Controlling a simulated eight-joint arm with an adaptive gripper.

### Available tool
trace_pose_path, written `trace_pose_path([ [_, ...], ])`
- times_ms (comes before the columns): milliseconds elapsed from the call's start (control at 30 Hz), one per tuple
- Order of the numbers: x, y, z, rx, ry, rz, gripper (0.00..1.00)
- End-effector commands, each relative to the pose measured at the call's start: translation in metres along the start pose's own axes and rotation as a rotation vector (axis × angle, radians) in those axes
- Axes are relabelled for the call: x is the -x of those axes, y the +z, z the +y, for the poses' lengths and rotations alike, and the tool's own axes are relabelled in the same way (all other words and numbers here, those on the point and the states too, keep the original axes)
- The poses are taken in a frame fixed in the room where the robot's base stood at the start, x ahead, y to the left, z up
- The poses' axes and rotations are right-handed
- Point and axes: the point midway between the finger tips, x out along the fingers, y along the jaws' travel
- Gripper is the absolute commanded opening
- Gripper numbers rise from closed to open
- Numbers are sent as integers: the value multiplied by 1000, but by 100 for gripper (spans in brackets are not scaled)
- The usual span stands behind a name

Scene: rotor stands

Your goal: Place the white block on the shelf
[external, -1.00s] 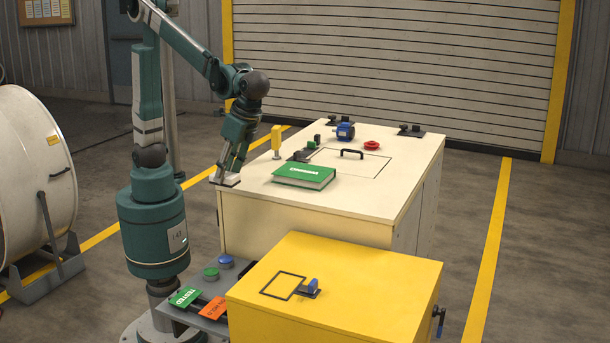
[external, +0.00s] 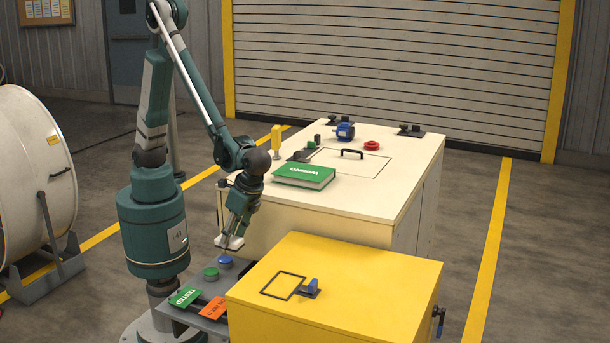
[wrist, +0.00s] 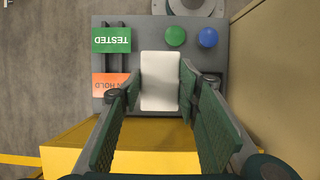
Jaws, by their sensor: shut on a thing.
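The white block (wrist: 159,81) is a pale, flat rectangular piece held between the two green-padded fingers of my gripper (wrist: 158,100) in the wrist view. In the external view my gripper (external: 231,240) points down above the far end of the grey shelf (external: 187,314), near the blue button, and the white block (external: 229,242) shows at its tips. In the wrist view the block overlaps the grey shelf (wrist: 210,80) below it. I cannot tell the exact gap between block and shelf.
The shelf carries a green TESTED card (external: 185,297), an orange HOLD card (external: 214,308), a green button (external: 211,273) and a blue button (external: 225,262). A yellow cabinet (external: 370,275) and a cream cabinet (external: 370,215) with a green book (external: 304,175) stand close by.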

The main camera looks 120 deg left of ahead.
Motion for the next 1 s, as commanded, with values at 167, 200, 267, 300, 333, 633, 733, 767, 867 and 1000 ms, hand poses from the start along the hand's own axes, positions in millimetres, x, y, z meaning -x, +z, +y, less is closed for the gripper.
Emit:
trace_pose_path([
  [167, -35, -15, 0, 0, 0, 0, 20],
  [200, -41, -18, 0, 0, 0, 0, 20],
  [267, -50, -22, 0, 0, 0, 0, 20],
  [300, -56, -23, 0, 0, 0, 0, 20],
  [333, -59, -25, 0, 0, 0, 0, 20],
  [633, -78, -32, 0, 0, 0, 0, 20],
  [733, -78, -32, 0, 0, 0, 0, 20],
  [767, -78, -32, 0, 0, 0, 0, 20],
  [867, -78, -32, 0, 0, 0, 0, 20],
  [1000, -78, -32, 0, 0, 0, 0, 20],
])
